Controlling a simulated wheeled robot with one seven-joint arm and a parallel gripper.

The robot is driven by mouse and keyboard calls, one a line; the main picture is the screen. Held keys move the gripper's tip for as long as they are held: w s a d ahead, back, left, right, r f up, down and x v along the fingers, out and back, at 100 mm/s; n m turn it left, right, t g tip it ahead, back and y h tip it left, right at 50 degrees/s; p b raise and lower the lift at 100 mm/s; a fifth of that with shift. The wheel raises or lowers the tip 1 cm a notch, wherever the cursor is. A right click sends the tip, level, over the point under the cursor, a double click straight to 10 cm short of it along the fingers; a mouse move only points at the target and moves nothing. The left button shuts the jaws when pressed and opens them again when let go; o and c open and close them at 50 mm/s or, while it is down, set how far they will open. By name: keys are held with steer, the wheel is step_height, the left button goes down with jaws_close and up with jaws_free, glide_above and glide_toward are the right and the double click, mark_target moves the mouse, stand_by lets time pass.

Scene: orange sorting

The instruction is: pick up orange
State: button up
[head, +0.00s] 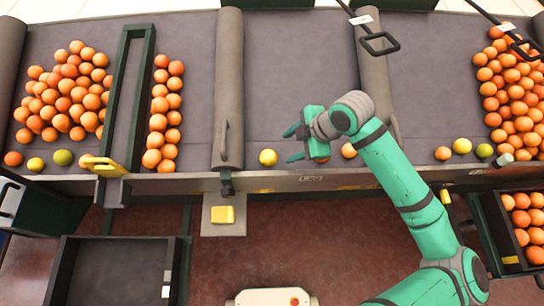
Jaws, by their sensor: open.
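My green gripper (292,144) is over the front of the middle belt section, its two fingers apart and pointing left, with nothing seen between them. A yellow fruit (268,157) lies just left of the fingertips. An orange (348,150) lies right of the gripper, close beside my arm. A bit of another orange (322,160) shows below the gripper body, mostly hidden by it. Many oranges (70,90) are heaped on the left belt section, and more oranges (515,95) are heaped at the far right.
Grey upright dividers (229,90) separate the belt sections. A dark green frame (127,90) stands on the left section. An empty dark crate (115,270) is at the lower left. A crate of oranges (508,235) is at the lower right. The belt behind my gripper is clear.

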mark_target(272, 155)
steer(key=shift+n, duration=0.3)
steer(key=x, duration=0.5)
steer(key=shift+s+a+f, duration=0.15)
steer(key=shift+s+a, duration=0.05)
steer(key=shift+a, duration=0.35)
steer(key=x, duration=0.4)
steer(key=shift+s+a, duration=0.1)
steer(key=shift+a, duration=0.25)
steer(key=shift+a+f, duration=0.2)
steer(key=shift+f, duration=0.2)
steer(key=shift+c, duration=0.6)
steer(key=c, duration=0.6)
steer(key=shift+c, duration=0.2)
steer(key=shift+r, duration=0.15)
